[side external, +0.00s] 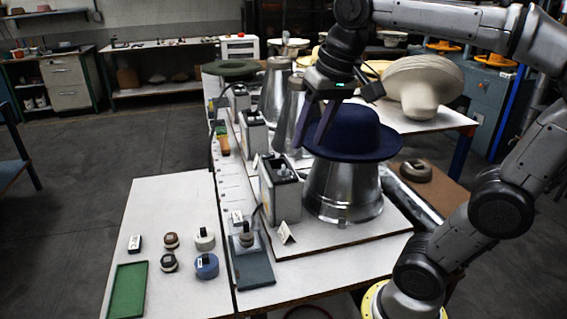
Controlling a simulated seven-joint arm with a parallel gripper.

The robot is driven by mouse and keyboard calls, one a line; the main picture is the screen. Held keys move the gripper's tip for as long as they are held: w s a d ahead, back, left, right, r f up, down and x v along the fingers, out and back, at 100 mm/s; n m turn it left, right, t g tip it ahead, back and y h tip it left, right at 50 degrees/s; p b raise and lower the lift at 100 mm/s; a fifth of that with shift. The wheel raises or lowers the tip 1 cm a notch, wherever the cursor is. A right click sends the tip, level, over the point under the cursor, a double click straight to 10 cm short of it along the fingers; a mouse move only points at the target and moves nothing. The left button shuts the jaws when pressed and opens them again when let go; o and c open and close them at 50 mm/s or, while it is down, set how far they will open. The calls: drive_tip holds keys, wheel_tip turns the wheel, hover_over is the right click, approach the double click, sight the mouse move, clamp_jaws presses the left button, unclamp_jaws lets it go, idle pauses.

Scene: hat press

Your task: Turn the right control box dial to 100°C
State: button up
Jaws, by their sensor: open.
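Several grey control boxes stand in a row along the bench. The nearest control box (280,190) is beside the metal cone under the dark blue hat, and I take it as the right one. A small dial (283,171) shows in its dark top; its markings and setting are too small to read. My gripper (309,146) hangs in front of the blue hat, above and slightly right of this box. Its two dark fingers point down, apart and empty, and do not appear to touch the dial.
The dark blue hat (352,132) sits on a shiny metal cone (342,190) close to my fingers. Another control box (253,134) stands farther back. A small white card (287,234) stands in front. Pucks, including a blue one (206,266), and a green mat (129,290) lie at front left.

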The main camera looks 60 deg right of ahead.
drive_tip(key=w+d+r+m+g, duration=0.1)
drive_tip(key=w+d+r+m, duration=0.1)
drive_tip(key=w+d, duration=0.3)
drive_tip(key=m+g, duration=0.3)
drive_tip(key=m, duration=0.1)
hover_over(283, 167)
wheel_tip(283, 167, down, 7)
wheel_tip(283, 167, down, 14)
drive_tip(key=shift+r, duration=0.15)
clamp_jaws()
